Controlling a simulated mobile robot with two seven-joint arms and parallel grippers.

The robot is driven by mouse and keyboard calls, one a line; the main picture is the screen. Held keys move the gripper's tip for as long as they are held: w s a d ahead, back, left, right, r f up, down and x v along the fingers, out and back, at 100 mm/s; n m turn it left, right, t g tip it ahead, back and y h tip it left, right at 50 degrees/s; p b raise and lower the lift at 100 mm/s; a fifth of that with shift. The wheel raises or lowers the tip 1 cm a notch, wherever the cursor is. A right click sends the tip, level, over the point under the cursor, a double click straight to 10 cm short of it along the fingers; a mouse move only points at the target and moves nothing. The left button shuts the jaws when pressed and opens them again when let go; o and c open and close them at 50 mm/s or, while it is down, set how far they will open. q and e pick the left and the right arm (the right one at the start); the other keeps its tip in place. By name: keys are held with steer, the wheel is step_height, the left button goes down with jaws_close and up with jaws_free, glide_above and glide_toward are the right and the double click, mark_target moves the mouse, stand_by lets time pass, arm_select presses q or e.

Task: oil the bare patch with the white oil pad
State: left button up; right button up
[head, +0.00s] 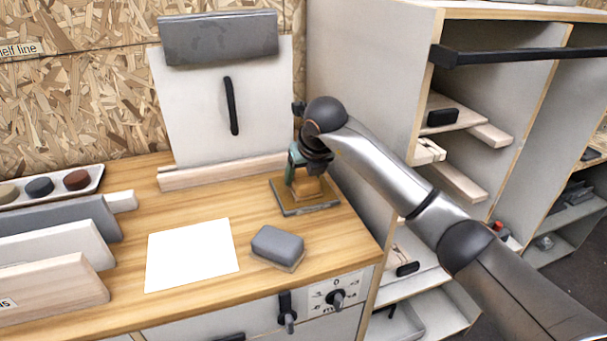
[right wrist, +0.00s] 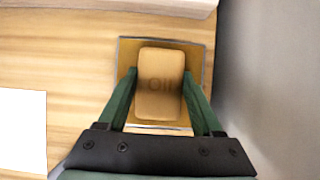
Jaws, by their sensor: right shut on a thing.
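In the head view the right gripper (head: 305,165) reaches down over the tray (head: 290,209) at the worktop's back right. A flat white rectangle (head: 192,255) lies on the wooden worktop, left of the tray; it looks like the bare patch. My left gripper is not in view.
A white panel (head: 200,110) leans behind on a wooden strip (head: 220,172). Boards (head: 50,245) stand at the left, near a tray of round pads (head: 50,185). A cabinet side (head: 355,90) rises close at right.

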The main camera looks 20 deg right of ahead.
mark_target(303, 175)
stand_by(0.5)
steer(key=shift+r+p, duration=2.45)
steer(key=shift+r, duration=1.05)
